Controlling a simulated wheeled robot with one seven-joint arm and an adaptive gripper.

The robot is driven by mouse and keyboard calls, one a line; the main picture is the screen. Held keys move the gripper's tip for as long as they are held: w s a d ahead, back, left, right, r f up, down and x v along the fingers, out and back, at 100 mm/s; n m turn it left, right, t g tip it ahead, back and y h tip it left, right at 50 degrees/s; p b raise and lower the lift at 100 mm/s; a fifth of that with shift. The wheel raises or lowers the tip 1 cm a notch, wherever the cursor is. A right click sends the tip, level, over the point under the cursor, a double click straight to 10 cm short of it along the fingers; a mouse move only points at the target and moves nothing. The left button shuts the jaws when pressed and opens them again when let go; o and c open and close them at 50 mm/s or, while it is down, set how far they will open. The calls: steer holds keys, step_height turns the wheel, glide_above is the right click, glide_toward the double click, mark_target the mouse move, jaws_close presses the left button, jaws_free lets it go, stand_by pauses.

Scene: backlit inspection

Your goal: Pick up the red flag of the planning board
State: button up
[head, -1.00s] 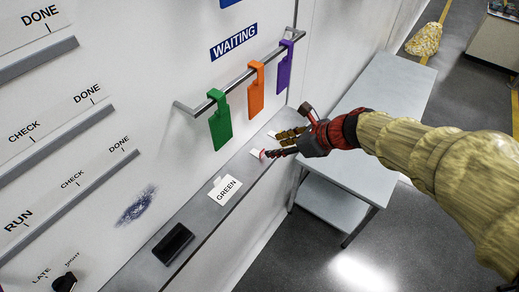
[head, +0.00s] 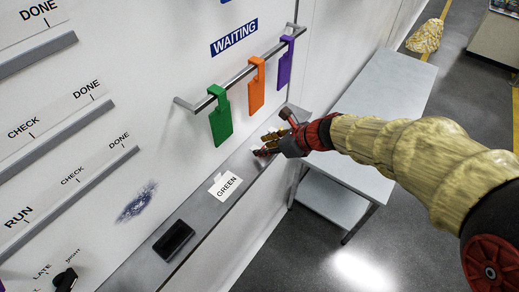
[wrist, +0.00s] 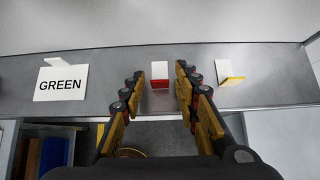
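The red flag (wrist: 160,76) is a small piece with a white face and a red lower edge, standing on the grey ledge (wrist: 105,101) of the planning board. In the wrist view my gripper (wrist: 161,74) is open, with one finger on each side of the flag and gaps between. I cannot tell whether the fingers are level with it in depth. In the head view my gripper (head: 265,146) is over the ledge and largely hides the flag. A similar yellow-edged piece (wrist: 229,72) stands to its right.
A GREEN card (head: 225,187) and a black block (head: 174,240) lie on the ledge. Green (head: 220,118), orange (head: 256,88) and purple (head: 285,62) tags hang from a rail above. A grey table (head: 385,100) stands right of the board.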

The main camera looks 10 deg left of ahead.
steer(key=c, duration=0.4)
steer(key=shift+r, duration=0.15)
steer(key=shift+c, duration=0.4)
